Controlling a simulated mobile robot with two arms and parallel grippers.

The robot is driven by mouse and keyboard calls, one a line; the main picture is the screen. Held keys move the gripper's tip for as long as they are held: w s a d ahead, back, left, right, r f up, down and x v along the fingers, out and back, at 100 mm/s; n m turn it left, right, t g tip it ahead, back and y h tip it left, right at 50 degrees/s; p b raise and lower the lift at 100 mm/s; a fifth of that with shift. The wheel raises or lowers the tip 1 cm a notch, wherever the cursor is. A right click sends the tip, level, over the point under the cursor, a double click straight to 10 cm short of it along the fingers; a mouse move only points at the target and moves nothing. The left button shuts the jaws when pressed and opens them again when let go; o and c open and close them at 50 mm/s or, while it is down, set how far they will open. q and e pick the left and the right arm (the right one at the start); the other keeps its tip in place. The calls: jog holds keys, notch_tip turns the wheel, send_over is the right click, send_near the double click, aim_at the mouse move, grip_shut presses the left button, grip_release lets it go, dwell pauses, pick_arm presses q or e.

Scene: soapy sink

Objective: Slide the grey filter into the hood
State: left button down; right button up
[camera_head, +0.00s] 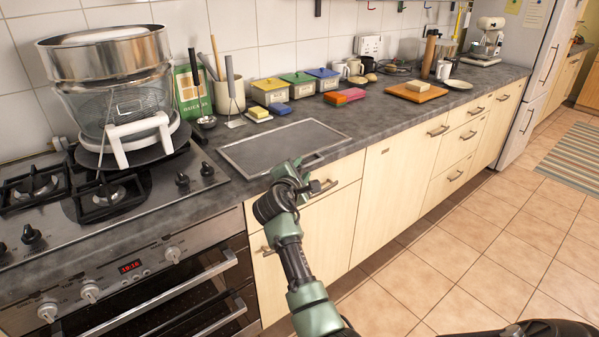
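The grey filter (268,146) is a flat, thin panel with a raised rim. It lies on the dark countertop to the right of the stove. My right gripper (304,170) is at the filter's front right edge, beside a thin bar or handle there. The arm covers part of that edge, and I cannot tell whether the fingers touch or hold it. The hood is not in view. My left gripper is not in view.
The gas stove (112,192) on the left carries a large glass-and-steel pot (112,85). Behind the filter stand a utensil crock (229,93) and lidded boxes (299,85). A wooden board (416,91) lies to the right. The floor (470,250) is clear.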

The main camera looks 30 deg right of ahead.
grip_shut()
dwell(1.4)
